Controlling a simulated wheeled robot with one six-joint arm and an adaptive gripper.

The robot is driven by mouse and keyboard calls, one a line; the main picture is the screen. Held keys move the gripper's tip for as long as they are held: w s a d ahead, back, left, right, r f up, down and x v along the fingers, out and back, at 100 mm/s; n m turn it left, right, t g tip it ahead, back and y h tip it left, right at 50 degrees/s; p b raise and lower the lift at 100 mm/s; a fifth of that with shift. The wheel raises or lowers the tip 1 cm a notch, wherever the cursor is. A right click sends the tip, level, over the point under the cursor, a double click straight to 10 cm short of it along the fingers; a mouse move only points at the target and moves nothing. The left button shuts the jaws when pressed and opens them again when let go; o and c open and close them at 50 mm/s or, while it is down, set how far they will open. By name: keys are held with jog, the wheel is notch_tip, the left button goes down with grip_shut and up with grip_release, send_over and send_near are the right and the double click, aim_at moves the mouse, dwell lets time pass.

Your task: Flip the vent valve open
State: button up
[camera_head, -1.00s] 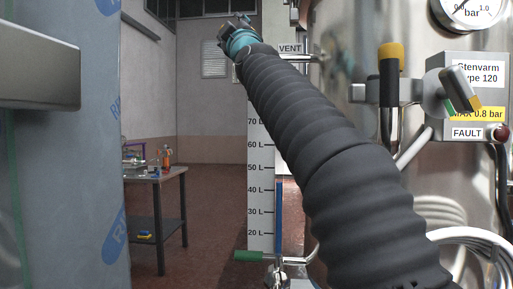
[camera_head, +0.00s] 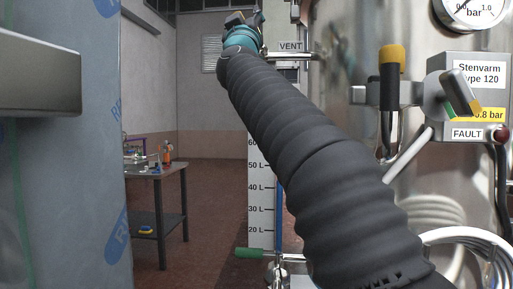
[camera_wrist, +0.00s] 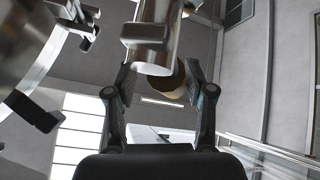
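The white VENT label (camera_head: 290,47) is at top middle in the head view, beside the vent fittings; the valve's lever cannot be made out there. My gripper (camera_head: 243,20) is just left of and above the label, small and partly cut by the top edge. In the wrist view my gripper (camera_wrist: 159,74) is open, with a finger on either side. A shiny metal tube (camera_wrist: 158,42) with a grey block (camera_wrist: 145,32) comes down from the top toward the space between the fingertips. A tan round end (camera_wrist: 171,82) shows behind it. Contact cannot be told.
A steel tank (camera_head: 340,90) with a gauge (camera_head: 470,10) and a grey box (camera_head: 480,85) stands at right. A yellow-topped black handle (camera_head: 391,65) is nearer. A level scale (camera_head: 258,200) runs below the label. A film-wrapped surface (camera_head: 60,180) fills the left; a table (camera_head: 160,172) stands beyond.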

jog(key=d+b+v, duration=0.1)
jog(key=b+v, duration=0.4)
jog(key=v, duration=0.9)
jog(key=s+d+f+n+g+y+p, duration=0.1)
jog(key=f+g, duration=0.4)
jog(key=f, duration=1)
jog(key=s+d+f+n+g+y+p, duration=0.1)
jog(key=f+g+y, duration=0.4)
jog(key=f, duration=1.1)
jog(key=shift+s+d+g+y+p, duration=0.35)
jog(key=shift+s+g+p, duration=0.35)
jog(key=shift+p, duration=0.25)
